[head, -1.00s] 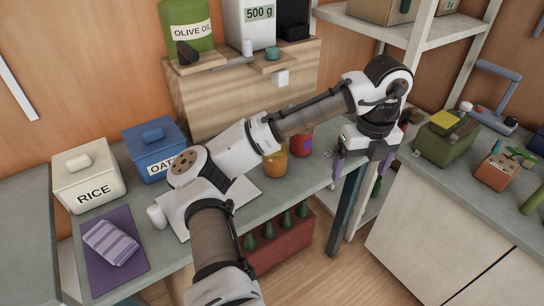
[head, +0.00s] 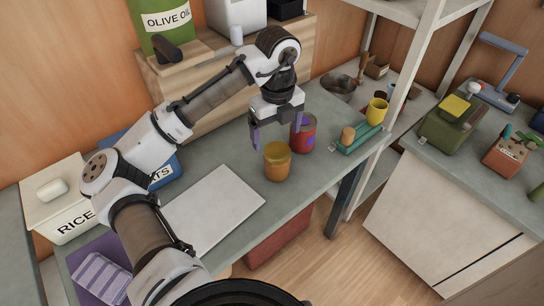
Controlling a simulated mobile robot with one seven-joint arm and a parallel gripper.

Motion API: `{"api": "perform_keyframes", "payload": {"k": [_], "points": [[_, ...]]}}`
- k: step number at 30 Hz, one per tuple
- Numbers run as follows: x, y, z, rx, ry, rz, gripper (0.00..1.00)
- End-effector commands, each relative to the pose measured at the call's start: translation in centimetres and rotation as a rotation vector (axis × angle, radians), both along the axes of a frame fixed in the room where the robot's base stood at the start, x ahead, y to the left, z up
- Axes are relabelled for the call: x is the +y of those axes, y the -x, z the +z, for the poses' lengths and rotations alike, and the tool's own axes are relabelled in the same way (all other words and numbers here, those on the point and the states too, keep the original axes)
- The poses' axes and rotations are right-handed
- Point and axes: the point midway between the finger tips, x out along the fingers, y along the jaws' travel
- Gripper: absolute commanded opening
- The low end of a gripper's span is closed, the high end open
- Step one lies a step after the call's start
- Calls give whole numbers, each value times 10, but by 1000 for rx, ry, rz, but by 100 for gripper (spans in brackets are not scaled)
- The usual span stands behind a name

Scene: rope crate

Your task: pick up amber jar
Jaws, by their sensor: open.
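The amber jar (head: 277,163) stands upright on the grey counter (head: 322,178), near its front edge. My gripper (head: 277,143) is open, fingers pointing down, above and just behind the jar as seen in the head view. Its left finger shows left of the jar and its right finger overlaps a red can (head: 304,133) behind. I cannot tell whether either finger touches anything. Nothing is between the fingers that I can make out.
The red can stands close to the jar's right. A teal tray (head: 362,137) with an egg-like item and a yellow cup (head: 377,111) lies further right. A white board (head: 212,207) lies left. A wooden cabinet (head: 200,85) stands behind.

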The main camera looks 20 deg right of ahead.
Motion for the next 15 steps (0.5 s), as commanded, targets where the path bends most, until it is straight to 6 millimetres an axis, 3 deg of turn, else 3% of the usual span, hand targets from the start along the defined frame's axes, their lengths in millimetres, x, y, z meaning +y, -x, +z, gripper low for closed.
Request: {"api": "perform_keyframes", "payload": {"k": [6,15], "points": [[0,1,-33,1,0,-1,88],[0,5,-58,1,-1,0,88]]}}
